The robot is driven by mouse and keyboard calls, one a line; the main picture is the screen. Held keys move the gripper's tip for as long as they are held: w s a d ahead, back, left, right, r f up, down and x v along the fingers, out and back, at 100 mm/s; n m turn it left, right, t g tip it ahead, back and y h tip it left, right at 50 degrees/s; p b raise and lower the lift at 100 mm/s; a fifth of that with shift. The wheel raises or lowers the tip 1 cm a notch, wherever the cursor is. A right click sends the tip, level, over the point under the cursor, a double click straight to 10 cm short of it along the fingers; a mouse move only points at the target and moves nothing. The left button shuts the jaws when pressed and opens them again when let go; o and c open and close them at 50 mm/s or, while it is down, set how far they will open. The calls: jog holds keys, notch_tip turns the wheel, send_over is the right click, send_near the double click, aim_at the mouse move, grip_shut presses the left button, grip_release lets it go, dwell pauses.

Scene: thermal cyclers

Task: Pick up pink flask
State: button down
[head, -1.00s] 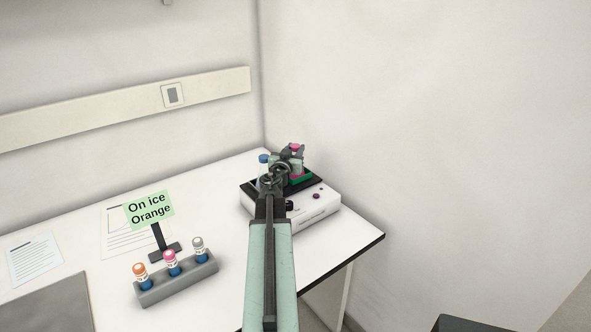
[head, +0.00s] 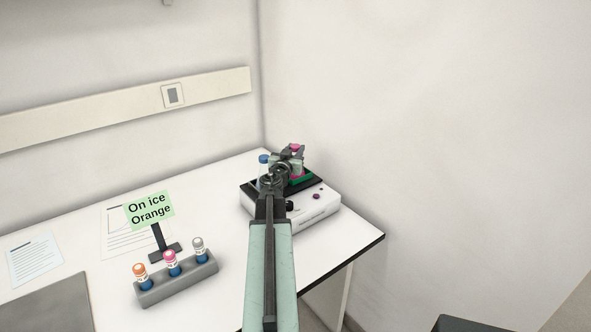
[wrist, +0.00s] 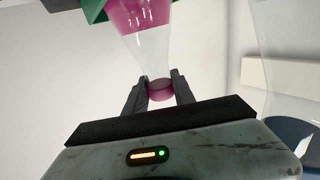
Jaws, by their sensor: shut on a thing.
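The pink flask (wrist: 150,45) shows in the wrist view as a clear cone with pink liquid, its pink cap (wrist: 160,90) between my fingers. In the head view its pink cap (head: 295,147) shows above my gripper (head: 290,156), and most of its body is hidden behind the gripper. My gripper (wrist: 161,88) is shut on the flask at its cap and neck. The flask stands at a green holder (head: 301,178) on the black top of a white device (head: 318,206). I cannot tell whether its base is lifted.
A blue-capped clear flask (head: 263,160) stands close to the left of my gripper. A grey rack (head: 180,284) with 3 capped vials and a green sign (head: 149,209) are on the table at left. Walls (head: 420,120) close off the back and right.

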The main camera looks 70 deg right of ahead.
notch_tip(320, 180, up, 10)
jog(key=p, duration=1)
jog(key=shift+r, duration=0.15)
